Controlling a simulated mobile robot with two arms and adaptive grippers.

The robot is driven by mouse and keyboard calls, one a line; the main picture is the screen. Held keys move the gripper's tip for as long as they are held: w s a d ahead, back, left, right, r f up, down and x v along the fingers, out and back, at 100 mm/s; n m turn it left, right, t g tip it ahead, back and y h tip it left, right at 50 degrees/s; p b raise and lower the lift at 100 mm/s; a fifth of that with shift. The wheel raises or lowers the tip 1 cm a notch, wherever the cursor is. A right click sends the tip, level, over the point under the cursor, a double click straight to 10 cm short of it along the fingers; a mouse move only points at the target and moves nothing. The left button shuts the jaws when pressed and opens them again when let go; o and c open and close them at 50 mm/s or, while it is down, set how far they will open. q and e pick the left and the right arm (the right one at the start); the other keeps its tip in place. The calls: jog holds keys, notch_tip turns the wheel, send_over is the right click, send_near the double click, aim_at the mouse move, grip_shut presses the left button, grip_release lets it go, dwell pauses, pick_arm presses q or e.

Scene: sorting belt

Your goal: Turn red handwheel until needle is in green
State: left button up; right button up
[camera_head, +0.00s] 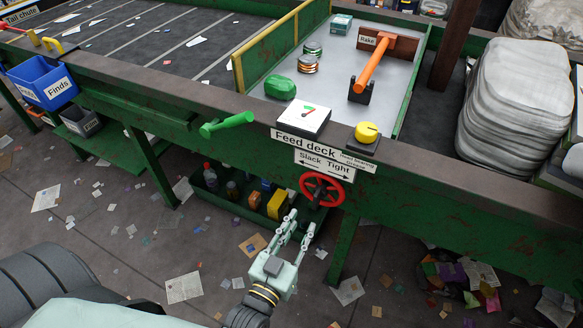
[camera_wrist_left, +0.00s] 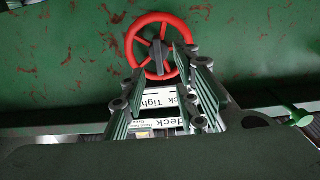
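The red handwheel (camera_head: 322,189) is on the green front side of the feed deck, below the "Slack Tight" sign (camera_head: 324,164) with its double arrow. My left gripper (camera_head: 301,221) is just below and in front of the wheel, its fingers apart and pointing toward it, with nothing between them. In the left wrist view the wheel (camera_wrist_left: 150,47) shows beyond the open fingers (camera_wrist_left: 165,85). I cannot tell whether a fingertip touches the rim. The gauge (camera_head: 303,118) has a white face with a needle and a green mark; the needle's exact position is too small to tell. My right gripper is not in view.
A green lever (camera_head: 227,124) sticks out left of the gauge, and a yellow knob (camera_head: 367,132) stands to its right. A shelf with bottles and boxes (camera_head: 277,204) is under the deck, left of the wheel. Litter lies on the floor.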

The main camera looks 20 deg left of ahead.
aim_at(314, 202)
pick_arm(q)
jog(key=w, duration=0.7)
jog(key=shift+w+d+r, duration=0.2)
jog(key=shift+w+r, duration=0.1)
jog(key=shift+r, duration=0.1)
jog(key=shift+c, duration=0.5)
grip_shut()
